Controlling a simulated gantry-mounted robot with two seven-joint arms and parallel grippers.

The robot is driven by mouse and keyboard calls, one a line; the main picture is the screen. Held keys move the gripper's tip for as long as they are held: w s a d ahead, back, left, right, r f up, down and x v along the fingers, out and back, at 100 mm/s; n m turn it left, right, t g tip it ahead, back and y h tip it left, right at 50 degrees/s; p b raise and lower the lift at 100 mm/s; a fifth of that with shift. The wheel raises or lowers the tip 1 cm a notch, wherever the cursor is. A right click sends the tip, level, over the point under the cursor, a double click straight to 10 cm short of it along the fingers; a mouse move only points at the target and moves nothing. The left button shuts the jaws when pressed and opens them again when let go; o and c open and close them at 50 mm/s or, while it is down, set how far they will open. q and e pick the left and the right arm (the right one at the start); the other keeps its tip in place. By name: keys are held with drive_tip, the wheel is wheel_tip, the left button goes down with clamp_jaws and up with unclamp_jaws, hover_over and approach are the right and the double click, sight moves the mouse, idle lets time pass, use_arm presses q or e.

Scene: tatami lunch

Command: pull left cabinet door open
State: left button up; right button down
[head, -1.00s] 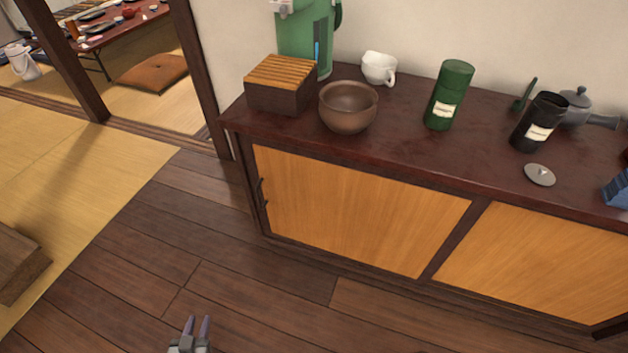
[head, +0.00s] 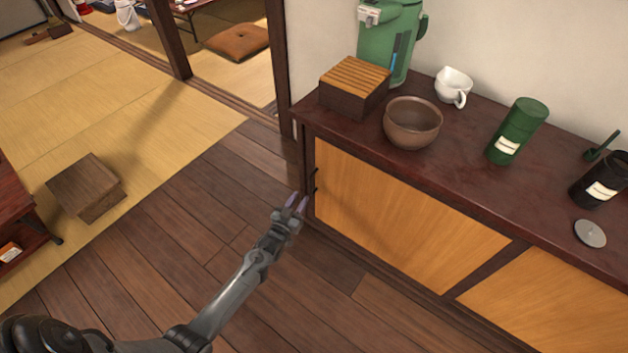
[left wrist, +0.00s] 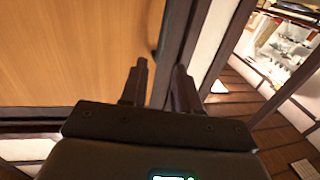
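The left cabinet door (head: 400,210) is a light wooden panel in a dark frame and sits closed. A dark handle (head: 315,181) is at its left edge. My left gripper (head: 297,203) is just left of and in front of this edge, close to the handle, with its fingers apart. In the left wrist view the door panel (left wrist: 75,50) fills the upper left. The handle (left wrist: 159,32) stands beyond the gap between the two fingertips (left wrist: 159,68). Nothing shows between the fingers, and I see no contact. My right gripper is out of view.
The cabinet top (head: 460,185) carries a wooden-lidded box (head: 353,88), a brown bowl (head: 412,122), a green dispenser (head: 400,45), a white cup (head: 453,86) and canisters. The right door (head: 550,300) is closed. The plank floor (head: 200,225) before the cabinet is clear.

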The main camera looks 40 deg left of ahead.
use_arm(q)
drive_tip(key=b, duration=0.5)
hover_over(311, 193)
drive_tip(key=s, duration=0.1)
drive_tip(key=shift+x, duration=0.8)
drive_tip(key=shift+s, duration=0.1)
clamp_jaws()
